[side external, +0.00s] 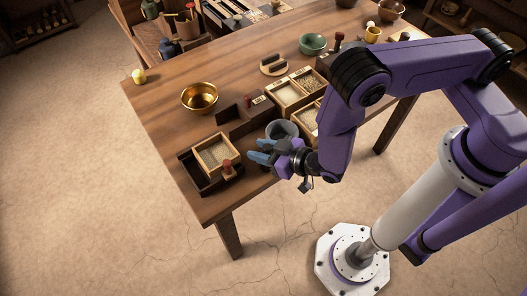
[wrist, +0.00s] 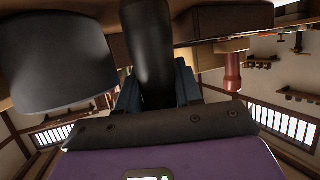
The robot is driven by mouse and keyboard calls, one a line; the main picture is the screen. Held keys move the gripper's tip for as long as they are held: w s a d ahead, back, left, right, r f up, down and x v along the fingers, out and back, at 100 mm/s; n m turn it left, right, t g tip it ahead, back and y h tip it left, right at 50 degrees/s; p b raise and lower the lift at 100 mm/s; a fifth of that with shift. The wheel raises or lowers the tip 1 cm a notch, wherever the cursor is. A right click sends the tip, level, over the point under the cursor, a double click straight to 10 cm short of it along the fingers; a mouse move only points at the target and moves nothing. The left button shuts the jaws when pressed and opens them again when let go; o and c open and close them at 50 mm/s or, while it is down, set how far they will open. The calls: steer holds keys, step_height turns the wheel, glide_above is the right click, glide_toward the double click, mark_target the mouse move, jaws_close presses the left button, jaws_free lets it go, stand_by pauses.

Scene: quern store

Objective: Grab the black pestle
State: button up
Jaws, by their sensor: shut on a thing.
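The black pestle (wrist: 153,50) shows in the wrist view as a dark rounded shaft between the two blue fingers. My gripper (wrist: 158,88) is shut on it. In the side view my gripper (side external: 262,151) is low at the table's near edge, its blue fingers pointing left. I cannot make out the pestle there. A grey mortar (side external: 282,129) stands just behind the fingers; a large dark grey rounded vessel (wrist: 60,65), likely the same mortar, fills the left of the wrist view. Whether the pestle touches the table cannot be told.
A pale-filled wooden box (side external: 198,146) and a red-handled stamp (side external: 227,167) are left of my gripper. A dark wooden block (side external: 232,122) and grain boxes (side external: 288,94) stand behind. A brass bowl (side external: 200,97) is farther back. The table's far left is mostly clear.

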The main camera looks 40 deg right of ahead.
steer(key=shift+r, duration=0.55)
step_height(320, 180, up, 2)
steer(key=shift+r, duration=0.1)
steer(key=s+d+r, duration=0.8)
steer(key=s+r, duration=0.1)
steer(key=s, duration=0.2)
steer(key=shift+d+r, duration=0.25)
steer(key=shift+d, duration=0.05)
